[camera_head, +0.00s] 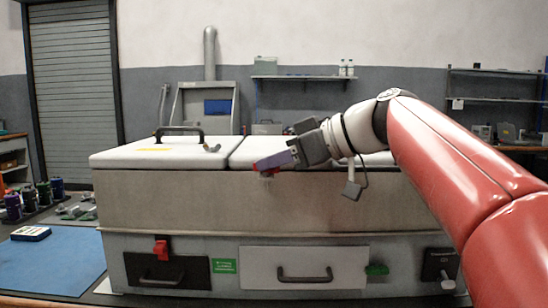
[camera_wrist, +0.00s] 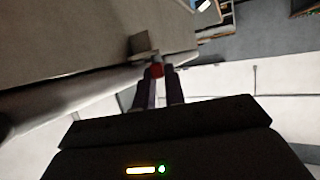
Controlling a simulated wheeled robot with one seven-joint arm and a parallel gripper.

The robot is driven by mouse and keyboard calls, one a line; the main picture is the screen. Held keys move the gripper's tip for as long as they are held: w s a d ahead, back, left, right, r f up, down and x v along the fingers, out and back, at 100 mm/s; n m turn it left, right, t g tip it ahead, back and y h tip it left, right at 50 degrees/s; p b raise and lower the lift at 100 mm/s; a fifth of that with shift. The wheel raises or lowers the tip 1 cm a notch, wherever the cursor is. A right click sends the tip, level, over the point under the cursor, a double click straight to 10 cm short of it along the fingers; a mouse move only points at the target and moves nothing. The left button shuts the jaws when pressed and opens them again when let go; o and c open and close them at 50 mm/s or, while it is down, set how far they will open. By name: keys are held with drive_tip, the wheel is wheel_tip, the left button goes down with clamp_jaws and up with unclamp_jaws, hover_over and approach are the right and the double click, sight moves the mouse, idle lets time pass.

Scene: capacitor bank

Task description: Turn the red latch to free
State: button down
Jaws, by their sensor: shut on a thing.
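A small red latch (camera_head: 258,169) shows at the upper front edge of the long box, near the seam between two white lids. My gripper (camera_head: 268,163) reaches it from the right and is shut on it. In the wrist view the red latch (camera_wrist: 157,70) sits between the two fingertips of my gripper (camera_wrist: 159,76). The fingers cover much of it, so its exact angle is hard to tell. Another red latch (camera_head: 161,248) is at the top of the black drawer front, low on the left, away from my gripper.
The box has white lids (camera_head: 165,155); the left one carries a dark handle (camera_head: 180,130). Below are a black drawer (camera_head: 165,272), a white drawer (camera_head: 300,268) and a green latch (camera_head: 376,270). A blue mat (camera_head: 50,262) lies at the left.

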idle(0.3)
drive_tip(key=c, duration=1.7)
unclamp_jaws()
drive_tip(key=shift+c, duration=0.2)
drive_tip(key=shift+d, duration=0.15)
drive_tip(key=v, duration=0.7)
drive_tip(key=shift+d, duration=0.3)
drive_tip(key=shift+r, duration=0.15)
